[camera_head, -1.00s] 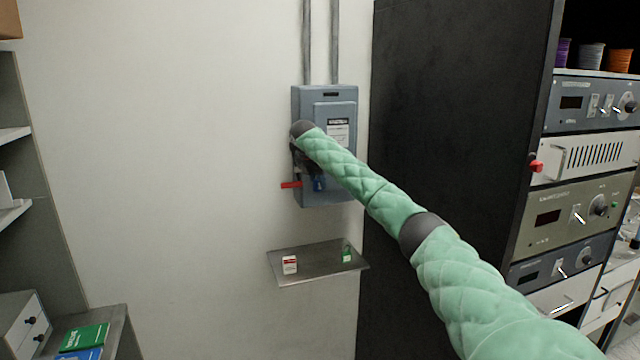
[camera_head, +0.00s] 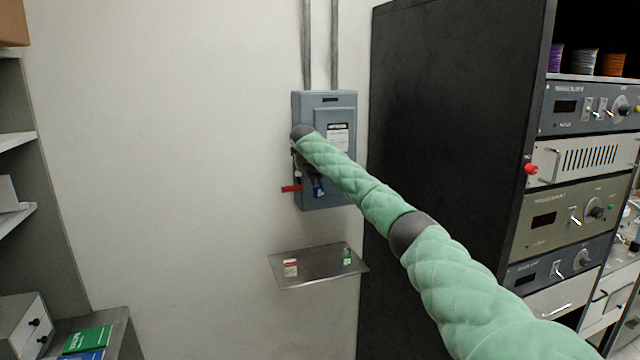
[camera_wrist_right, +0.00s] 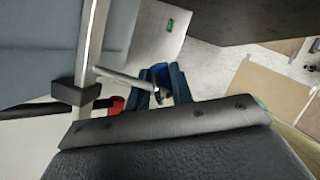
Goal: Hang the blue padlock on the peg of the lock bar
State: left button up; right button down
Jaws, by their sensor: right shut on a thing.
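The blue padlock (camera_head: 319,190) is in front of the lower part of the grey wall box (camera_head: 343,185). My right gripper (camera_wrist_right: 160,84) is shut on it; its dark fingers stand on both sides of the padlock (camera_wrist_right: 159,70) in the right wrist view. A pale metal rod (camera_wrist_right: 125,78), seemingly the peg, runs from an upright metal bar (camera_wrist_right: 93,45) towards the padlock. Whether rod and padlock touch, I cannot tell. My right arm hides part of the box's left side in the head view. My left gripper is not in view.
A red lever (camera_head: 291,188) sticks out left of the box. Below is a metal shelf (camera_head: 318,276) with a red-and-white item (camera_head: 290,267) and a green item (camera_head: 347,257). A tall black cabinet (camera_head: 450,150) stands close on the right. The wall at left is clear.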

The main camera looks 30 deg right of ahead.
jog(key=shift+w+r, duration=0.15)
jog(key=shift+r, duration=0.05)
jog(key=c, duration=1.4)
grip_release()
jog(key=shift+w+f, duration=0.15)
jog(key=shift+w, duration=0.1)
jog(key=shift+o, duration=1.3)
jog(key=shift+w+f, duration=0.5)
jog(key=shift+w, duration=0.05)
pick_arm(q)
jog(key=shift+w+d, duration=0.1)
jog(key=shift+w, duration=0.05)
pick_arm(e)
jog(key=shift+s+d+f, duration=0.1)
jog(key=shift+f, duration=0.05)
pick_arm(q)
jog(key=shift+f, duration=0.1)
